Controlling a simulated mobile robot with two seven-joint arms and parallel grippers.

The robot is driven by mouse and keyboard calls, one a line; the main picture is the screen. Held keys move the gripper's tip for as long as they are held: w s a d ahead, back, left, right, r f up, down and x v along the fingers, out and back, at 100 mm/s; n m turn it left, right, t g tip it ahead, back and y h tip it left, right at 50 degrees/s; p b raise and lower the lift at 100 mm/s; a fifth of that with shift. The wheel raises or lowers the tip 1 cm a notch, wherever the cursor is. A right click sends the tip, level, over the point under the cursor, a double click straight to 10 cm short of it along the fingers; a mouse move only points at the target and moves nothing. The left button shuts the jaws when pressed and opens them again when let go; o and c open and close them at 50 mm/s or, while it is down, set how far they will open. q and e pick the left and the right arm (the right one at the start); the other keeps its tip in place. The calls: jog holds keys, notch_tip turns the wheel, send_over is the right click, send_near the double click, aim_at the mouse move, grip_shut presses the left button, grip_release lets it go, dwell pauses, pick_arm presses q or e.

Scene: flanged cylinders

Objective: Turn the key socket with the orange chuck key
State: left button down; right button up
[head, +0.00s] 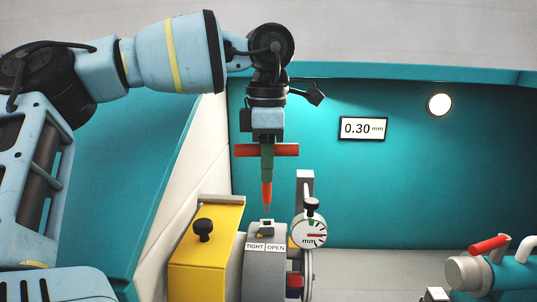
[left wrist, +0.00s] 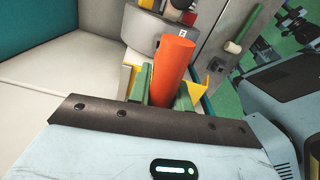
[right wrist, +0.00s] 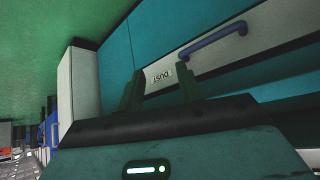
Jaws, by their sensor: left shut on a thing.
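My left gripper (head: 267,172) points straight down and is shut on the orange chuck key (head: 267,192). The key is upright, with its crossbar level and its shaft downward. In the left wrist view the crossbar's orange end (left wrist: 172,70) stands out between the fingers. The key socket (head: 267,224) is on top of the grey chuck body (head: 266,265), by the labels TIGHT and OPEN. The key's tip is just above the socket and appears apart from it. My right gripper (right wrist: 161,88) shows only in the right wrist view, with its fingers apart and nothing between them.
A yellow block (head: 205,265) with a black knob stands left of the chuck. A round mm dial gauge (head: 309,233) stands close on its right. A display (head: 362,128) on the teal back wall reads 0.30 mm. The right wrist view shows a DUST label (right wrist: 160,76) and a blue handle (right wrist: 212,42).

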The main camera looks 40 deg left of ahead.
aim_at(267, 201)
pick_arm(q)
jog(key=shift+f, duration=0.45)
pick_arm(e)
jog(key=shift+a, duration=0.15)
jog(key=shift+w, duration=0.1)
pick_arm(q)
jog(key=shift+b, duration=0.35)
pick_arm(e)
jog(key=shift+s+f, duration=0.45)
jog(key=shift+f, duration=0.1)
dwell(0.6)
